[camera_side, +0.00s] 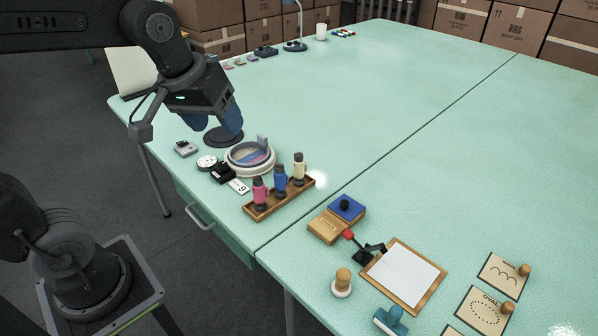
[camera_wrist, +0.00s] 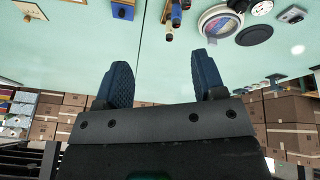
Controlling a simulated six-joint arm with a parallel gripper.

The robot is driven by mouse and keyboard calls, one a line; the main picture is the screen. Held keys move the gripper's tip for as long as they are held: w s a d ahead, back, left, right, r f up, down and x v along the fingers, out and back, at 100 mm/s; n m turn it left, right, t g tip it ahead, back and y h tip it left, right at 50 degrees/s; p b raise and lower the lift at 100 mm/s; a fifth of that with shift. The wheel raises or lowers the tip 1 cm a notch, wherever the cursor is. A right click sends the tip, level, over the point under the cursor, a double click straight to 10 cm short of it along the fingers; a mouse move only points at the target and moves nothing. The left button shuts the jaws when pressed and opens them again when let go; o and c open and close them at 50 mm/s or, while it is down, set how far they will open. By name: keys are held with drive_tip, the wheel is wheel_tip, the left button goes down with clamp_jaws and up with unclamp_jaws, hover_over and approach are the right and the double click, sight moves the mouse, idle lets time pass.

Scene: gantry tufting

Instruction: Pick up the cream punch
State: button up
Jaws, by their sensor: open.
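The cream punch (camera_side: 299,169) stands upright in a small wooden rack (camera_side: 284,202) near the table's front edge. It is at the right end of the row, beside a blue punch (camera_side: 280,181) and a pink punch (camera_side: 260,192). My gripper (camera_side: 213,126) is open and empty, above the table to the left of and behind the rack. In the wrist view its two blue fingers (camera_wrist: 161,64) are spread apart.
A round white dish (camera_side: 233,161) and a dark disc (camera_side: 222,138) lie between my gripper and the rack. A wooden block with a blue pad (camera_side: 325,228), a clipboard (camera_side: 404,275) and stamps stand to the right. The table's middle is clear.

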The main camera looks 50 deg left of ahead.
drive_tip(key=w+a+f+n+g, duration=0.25)
drive_tip(key=w+n, duration=0.55)
drive_tip(key=w, duration=0.5)
drive_tip(key=n+g, duration=0.2)
drive_tip(key=n, duration=0.6)
hover_over(299, 154)
wheel_tip(299, 154, down, 10)
drive_tip(key=f, duration=0.8)
drive_tip(key=shift+s+d+f, duration=0.1)
drive_tip(key=shift+s+d, duration=0.05)
drive_tip(key=shift+s, duration=0.25)
drive_tip(key=shift+w+f, duration=0.15)
drive_tip(key=shift+f, duration=1.2)
drive_tip(key=shift+w+f, duration=0.15)
drive_tip(key=shift+f, duration=1.2)
drive_tip(key=shift+c, duration=0.2)
drive_tip(key=c, duration=1)
drive_tip(key=shift+r, duration=0.1)
